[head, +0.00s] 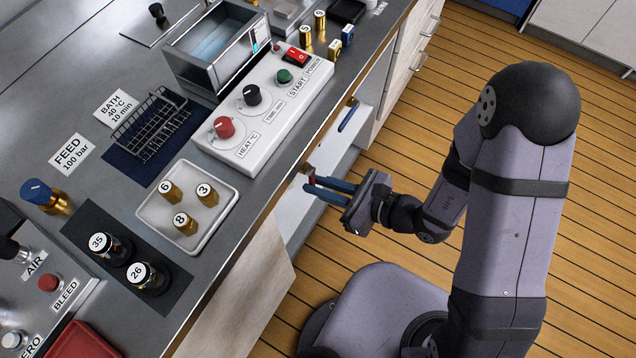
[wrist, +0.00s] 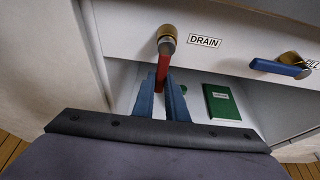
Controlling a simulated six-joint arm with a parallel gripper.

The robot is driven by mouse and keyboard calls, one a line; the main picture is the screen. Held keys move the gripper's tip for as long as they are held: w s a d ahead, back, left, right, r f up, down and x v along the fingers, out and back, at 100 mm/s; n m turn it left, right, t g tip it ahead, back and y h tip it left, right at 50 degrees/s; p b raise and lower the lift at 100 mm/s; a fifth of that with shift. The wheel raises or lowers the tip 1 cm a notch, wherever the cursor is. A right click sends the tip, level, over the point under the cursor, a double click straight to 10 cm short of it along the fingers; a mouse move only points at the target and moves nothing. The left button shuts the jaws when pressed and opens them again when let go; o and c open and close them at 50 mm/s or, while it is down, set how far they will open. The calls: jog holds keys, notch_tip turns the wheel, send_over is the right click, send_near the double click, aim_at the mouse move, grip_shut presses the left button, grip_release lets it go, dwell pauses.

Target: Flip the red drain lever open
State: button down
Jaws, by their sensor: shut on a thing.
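The red drain lever (wrist: 163,68) hangs down from a brass valve (wrist: 167,36) beside the DRAIN label (wrist: 204,41) in the wrist view. My gripper (wrist: 164,78) has its blue fingers shut on the lower part of the lever, one on each side. In the head view my gripper (head: 310,188) is at the front of the bench, below the counter edge. There only a small bit of red shows between the fingers, and most of the lever is hidden.
A blue fill lever (wrist: 280,67) sits on its own brass valve to the right. A green book (wrist: 221,101) lies in the open space below. The counter above holds a white control panel (head: 262,110) and a tray (head: 152,208) with brass pieces.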

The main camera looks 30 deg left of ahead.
jog(key=shift+w, duration=0.1)
dwell(0.3)
jog(key=c, duration=1.8)
grip_release()
jog(key=shift+o, duration=0.2)
jog(key=shift+d+r, duration=0.1)
jog(key=shift+d, duration=0.05)
jog(key=p+v, duration=0.6)
jog(key=v, duration=0.1)
